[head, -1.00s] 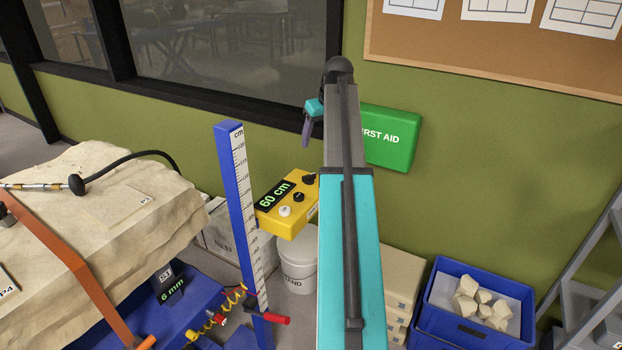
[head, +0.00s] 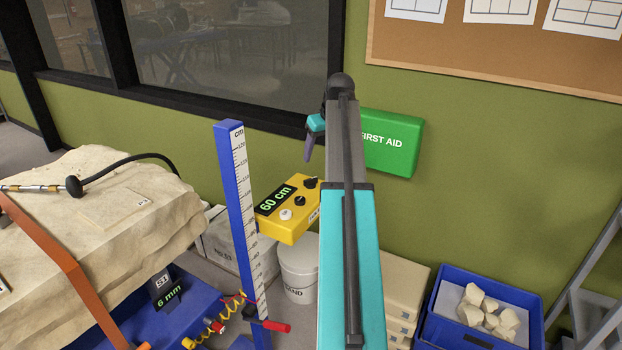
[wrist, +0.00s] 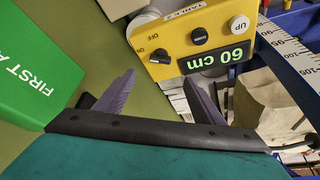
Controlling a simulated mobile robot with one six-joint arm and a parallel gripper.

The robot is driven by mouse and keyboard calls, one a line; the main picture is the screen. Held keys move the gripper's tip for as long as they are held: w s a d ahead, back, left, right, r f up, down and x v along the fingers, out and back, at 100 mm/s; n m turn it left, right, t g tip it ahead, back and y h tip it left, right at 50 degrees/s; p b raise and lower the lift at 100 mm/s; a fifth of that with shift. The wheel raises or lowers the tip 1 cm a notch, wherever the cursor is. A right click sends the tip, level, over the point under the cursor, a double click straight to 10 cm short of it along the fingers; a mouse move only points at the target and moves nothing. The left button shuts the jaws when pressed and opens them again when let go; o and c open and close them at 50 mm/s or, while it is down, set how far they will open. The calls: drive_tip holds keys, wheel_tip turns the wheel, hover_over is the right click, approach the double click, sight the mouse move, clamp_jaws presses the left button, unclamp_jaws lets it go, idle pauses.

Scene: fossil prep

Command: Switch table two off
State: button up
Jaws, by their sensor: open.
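A yellow control box (head: 288,228) with a green "60 cm" display (head: 275,198) stands beside a blue column with a cm scale. In the wrist view the box (wrist: 190,42) has a black rotary knob (wrist: 159,56) by ON and OFF marks, a black middle knob (wrist: 199,35) and a white UP button (wrist: 239,23). Which mark the rotary knob points at is unclear. My gripper (wrist: 160,78) is open and empty, its purple fingers apart near the knob end. In the head view my gripper (head: 310,150) is above the box.
A green first aid box (head: 390,143) hangs on the wall right of my arm. The blue scale column (head: 240,200) and a rock slab (head: 110,210) on a blue base are left. A white bucket (head: 300,270) and blue crate (head: 450,320) stand below.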

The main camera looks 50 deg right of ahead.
sight(311, 179)
drive_tip(key=shift+p+x, duration=1.35)
drive_tip(key=shift+x, duration=5.35)
drive_tip(key=c, duration=1)
drive_tip(key=shift+a, duration=0.45)
drive_tip(key=shift+d, duration=0.25)
